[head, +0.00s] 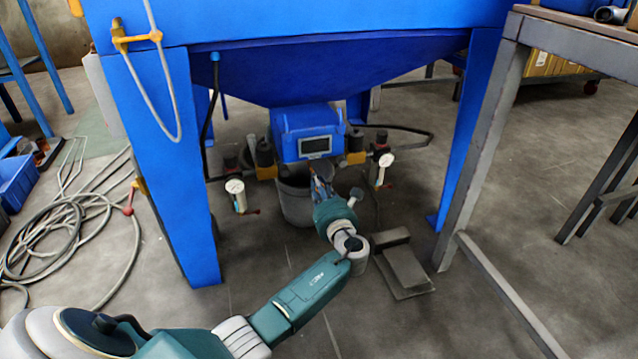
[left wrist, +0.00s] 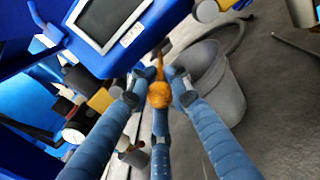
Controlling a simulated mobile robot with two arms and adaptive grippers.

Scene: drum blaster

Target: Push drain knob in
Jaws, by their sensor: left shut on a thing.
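The drain knob is a round orange-brass knob (left wrist: 159,95) on a thin stem, just below the blue control box (left wrist: 150,40) in the left wrist view. My left gripper (left wrist: 155,82) has its blue segmented fingers closed around it, with fingertips on either side and one finger below. In the head view my left gripper (head: 320,180) reaches under the blasting cabinet to the front of the blue control box (head: 292,128). The knob is hidden there behind my gripper. My right gripper is not in view.
A grey bucket (head: 295,208) stands under the control box, close beside my gripper. Pressure gauges (head: 235,187) hang at both sides. A foot pedal (head: 402,266) lies on the floor. Blue cabinet legs (head: 180,180) and a steel table frame (head: 475,150) flank the space.

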